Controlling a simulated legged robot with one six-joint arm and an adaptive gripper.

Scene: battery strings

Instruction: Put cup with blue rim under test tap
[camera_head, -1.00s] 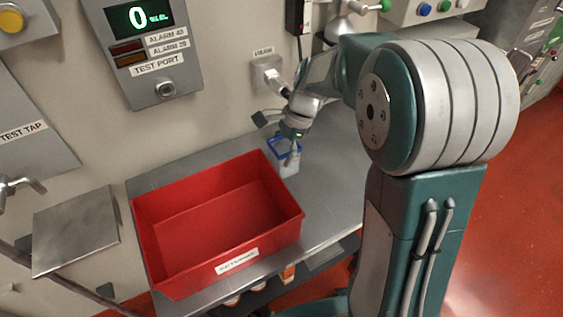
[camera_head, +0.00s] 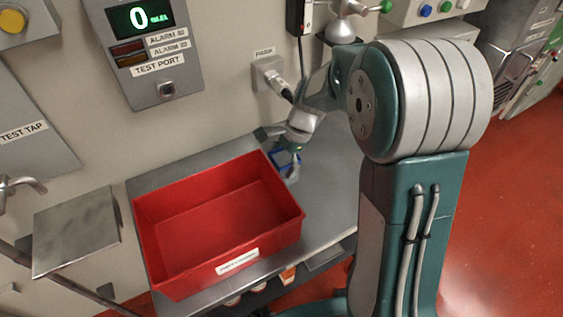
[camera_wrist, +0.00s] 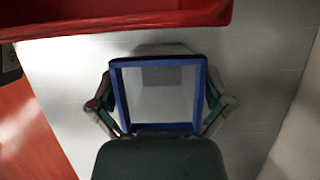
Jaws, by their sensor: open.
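The cup with the blue rim (camera_head: 291,173) stands on the metal bench just right of the red bin. In the wrist view its square blue rim (camera_wrist: 203,90) faces the camera, and the inside looks empty. My gripper (camera_head: 288,163) is at the cup from above. In the wrist view my gripper (camera_wrist: 160,102) is open, with one finger on each side of the cup. I cannot tell whether the fingers touch it. The test tap (camera_head: 12,187) is on the wall at the far left, above a square metal plate (camera_head: 75,232).
A red bin (camera_head: 165,262) takes up the bench's middle, between the cup and the tap side. The bench (camera_head: 330,205) is clear right of the cup. A wall socket (camera_head: 268,73) and the test port box (camera_head: 166,89) are behind.

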